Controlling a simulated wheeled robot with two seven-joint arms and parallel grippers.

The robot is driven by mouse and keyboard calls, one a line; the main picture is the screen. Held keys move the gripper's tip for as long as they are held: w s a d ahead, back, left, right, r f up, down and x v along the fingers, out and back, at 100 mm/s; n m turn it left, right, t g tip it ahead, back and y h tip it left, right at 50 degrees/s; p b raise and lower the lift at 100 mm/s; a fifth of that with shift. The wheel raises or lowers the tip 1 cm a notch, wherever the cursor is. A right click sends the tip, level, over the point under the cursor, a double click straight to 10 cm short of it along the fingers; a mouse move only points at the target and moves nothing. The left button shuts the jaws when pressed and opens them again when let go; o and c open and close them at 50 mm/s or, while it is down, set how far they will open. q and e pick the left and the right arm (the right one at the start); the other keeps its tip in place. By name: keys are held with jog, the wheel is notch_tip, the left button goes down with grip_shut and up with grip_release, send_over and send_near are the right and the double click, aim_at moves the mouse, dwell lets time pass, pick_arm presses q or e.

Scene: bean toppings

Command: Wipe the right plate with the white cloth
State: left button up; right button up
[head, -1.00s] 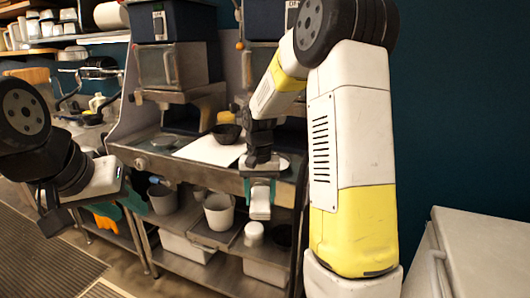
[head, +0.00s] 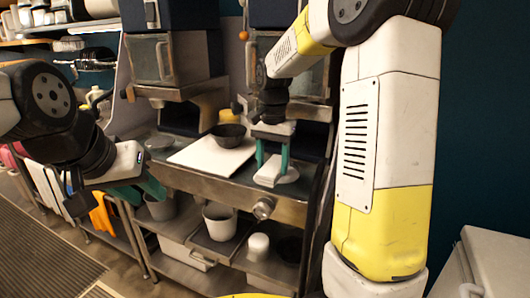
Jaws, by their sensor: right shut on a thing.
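The white cloth (head: 268,174), a folded block shape, is between the green fingers of my right gripper (head: 271,166), which points down over the counter's right part.
A white board (head: 212,157) lies on the counter (head: 232,190) left of the cloth, with a dark bowl (head: 229,136) at its back. Shelves below hold a grey bucket (head: 220,222) and a white container (head: 258,246).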

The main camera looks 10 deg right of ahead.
aim_at(279, 156)
jog(key=shift+w+d, duration=0.2)
jog(key=shift+w, duration=0.4)
jog(key=w+d+f, duration=0.1)
jog(key=w, duration=0.1)
jog(key=w+d+f, duration=0.1)
jog(key=shift+w+d+f, duration=0.15)
jog(key=shift+w+d, duration=0.15)
jog(key=shift+w, duration=0.1)
jog(key=shift+s+f, duration=0.1)
jog(key=shift+f, duration=0.85)
jog(key=shift+f, duration=0.4)
